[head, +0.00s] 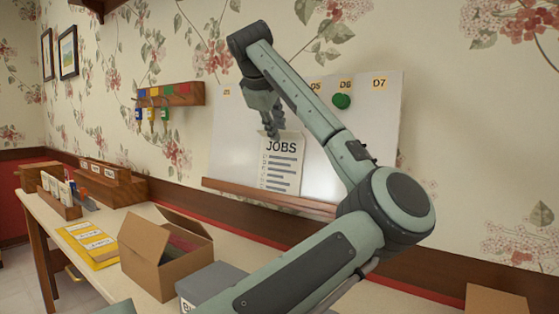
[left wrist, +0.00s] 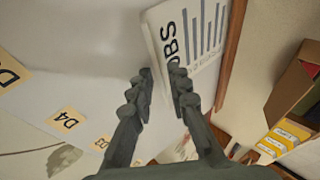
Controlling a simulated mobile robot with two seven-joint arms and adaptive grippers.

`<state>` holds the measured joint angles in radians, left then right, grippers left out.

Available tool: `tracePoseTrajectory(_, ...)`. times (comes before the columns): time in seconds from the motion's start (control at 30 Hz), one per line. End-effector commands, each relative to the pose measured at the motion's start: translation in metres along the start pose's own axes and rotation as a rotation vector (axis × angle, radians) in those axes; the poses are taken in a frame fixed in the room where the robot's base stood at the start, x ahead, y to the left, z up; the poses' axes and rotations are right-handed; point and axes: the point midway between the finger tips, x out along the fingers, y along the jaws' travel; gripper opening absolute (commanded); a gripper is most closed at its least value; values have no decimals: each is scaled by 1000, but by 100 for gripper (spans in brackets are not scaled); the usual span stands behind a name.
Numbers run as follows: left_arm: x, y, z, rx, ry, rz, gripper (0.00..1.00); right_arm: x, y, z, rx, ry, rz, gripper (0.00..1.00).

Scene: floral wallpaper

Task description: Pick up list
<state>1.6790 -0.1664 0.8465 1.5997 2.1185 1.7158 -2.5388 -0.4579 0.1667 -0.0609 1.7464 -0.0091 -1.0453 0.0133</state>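The list is a white sheet headed "JOBS" (head: 281,165) with checkbox lines. In the head view it stands upright against the whiteboard, its foot at the wooden ledge. My left gripper (head: 271,132) points down at the list's top edge. In the left wrist view, the list (left wrist: 190,35) lies beyond the fingers, its top edge showing between them. The left gripper (left wrist: 160,85) is partly open, with a gap between its fingertips. The right finger covers part of the list. Whether either finger touches it cannot be told. My right gripper is not in view.
The whiteboard (head: 377,125) has day tags and a green round magnet (head: 341,101). The wooden ledge (head: 225,187) runs below. An open cardboard box (head: 155,260), a grey box (head: 207,284) and a yellow folder (head: 88,244) occupy the table. A key rack (head: 170,95) hangs left.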

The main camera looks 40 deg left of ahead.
Motion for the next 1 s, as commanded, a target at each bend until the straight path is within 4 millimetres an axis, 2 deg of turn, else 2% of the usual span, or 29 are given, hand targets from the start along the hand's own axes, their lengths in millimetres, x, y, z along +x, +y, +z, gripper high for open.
tracePoseTrajectory(0.07,0,0,0,0,0,0,17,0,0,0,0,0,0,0)
tracePoseTrajectory(0.2,0,0,0,0,1,0,0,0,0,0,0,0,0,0)
tracePoseTrajectory(0.7,-4,4,-2,0,2,0,0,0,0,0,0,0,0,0)
tracePoseTrajectory(0.87,-15,16,-5,2,2,2,0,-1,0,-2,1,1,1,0)
tracePoseTrajectory(0.97,-27,30,-9,1,1,3,0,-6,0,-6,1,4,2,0)
tracePoseTrajectory(1.0,-34,28,-13,-2,3,2,0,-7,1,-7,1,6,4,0)
